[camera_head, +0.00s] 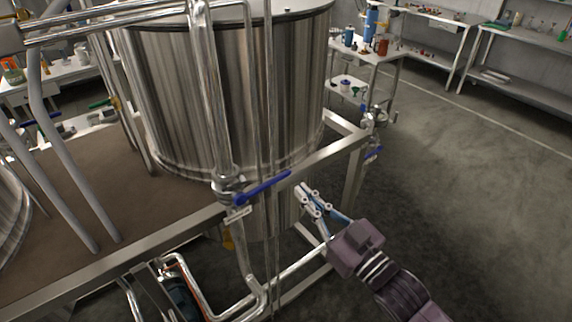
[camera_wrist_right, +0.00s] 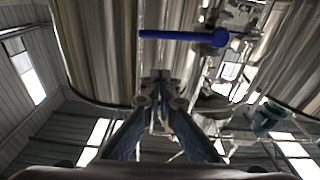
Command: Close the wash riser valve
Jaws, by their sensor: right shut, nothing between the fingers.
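The valve with a blue lever (camera_head: 262,188) sits on the vertical steel riser pipe (camera_head: 211,100) at the frame rail in front of the large tank. A small pale tag (camera_head: 238,215) hangs just under it; its text is too small to read. The lever points right and slightly up, across the pipe. The lever also shows in the right wrist view (camera_wrist_right: 180,36), above the fingertips. My left gripper is not in view.
The large steel tank (camera_head: 235,80) stands behind the lever. The frame rail (camera_head: 310,163) runs under the tank. Another blue-handled valve (camera_head: 373,153) is at the frame's right corner. Pipes and a pump (camera_head: 182,298) lie below. The floor to the right (camera_head: 470,190) is clear.

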